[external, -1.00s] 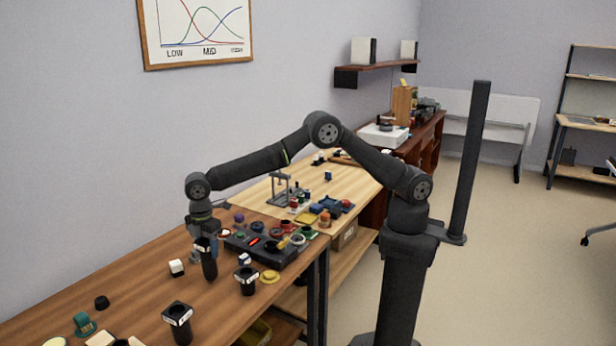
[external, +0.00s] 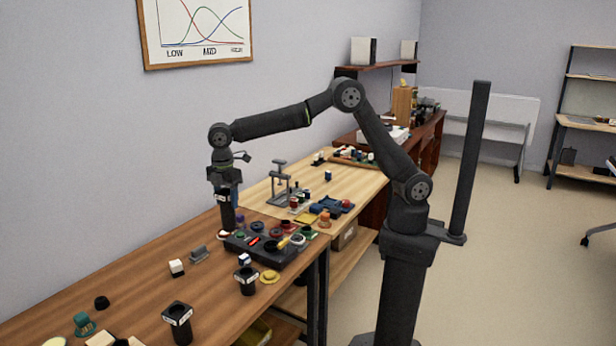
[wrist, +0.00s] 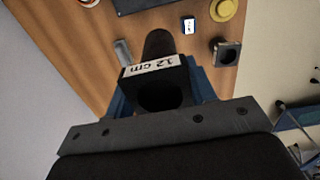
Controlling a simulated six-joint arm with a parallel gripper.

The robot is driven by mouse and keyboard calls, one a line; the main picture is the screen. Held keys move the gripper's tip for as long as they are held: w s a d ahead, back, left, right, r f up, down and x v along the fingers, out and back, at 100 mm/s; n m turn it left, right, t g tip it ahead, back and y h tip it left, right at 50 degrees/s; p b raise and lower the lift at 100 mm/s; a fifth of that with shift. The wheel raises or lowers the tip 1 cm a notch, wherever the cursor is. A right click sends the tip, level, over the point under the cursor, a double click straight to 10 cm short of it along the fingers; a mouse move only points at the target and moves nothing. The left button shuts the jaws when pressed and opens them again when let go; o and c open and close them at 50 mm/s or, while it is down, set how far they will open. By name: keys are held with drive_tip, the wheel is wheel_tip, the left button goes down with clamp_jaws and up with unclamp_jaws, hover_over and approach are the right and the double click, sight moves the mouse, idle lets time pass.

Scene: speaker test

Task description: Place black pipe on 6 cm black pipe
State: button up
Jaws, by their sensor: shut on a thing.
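My gripper (external: 224,190) is shut on a black pipe (external: 228,216), held upright above the wooden table. In the wrist view, the held pipe (wrist: 160,92) has a square collar with a white "12 cm" label and an open bore; the blue fingers of my gripper (wrist: 160,98) are on either side. One black pipe with a square collar (external: 247,284) stands on the table to the lower right, also seen in the wrist view (wrist: 227,54). Another such pipe (external: 178,326) stands nearer the camera. I cannot read the labels on these two pipes.
A dark tray (external: 270,248) with several coloured parts lies right of the held pipe. A white cube (external: 177,267), a grey block (external: 199,254), a yellow hat-shaped piece (external: 269,277) and a black cap (external: 102,302) are on the table. Bare wood lies at the left.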

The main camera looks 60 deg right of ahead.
drive_tip(key=s+d+r, duration=0.1)
drive_tip(key=s+r, duration=0.5)
drive_tip(key=s, duration=0.3)
drive_tip(key=s+a+f, duration=0.5)
drive_tip(key=a+f, duration=0.5)
drive_tip(key=f, duration=0.1)
drive_tip(key=shift+s, duration=0.15)
drive_tip(key=shift+f, duration=0.25)
drive_tip(key=o, duration=1)
wheel_tip(320, 180, up, 12)
drive_tip(key=shift+r, duration=0.15)
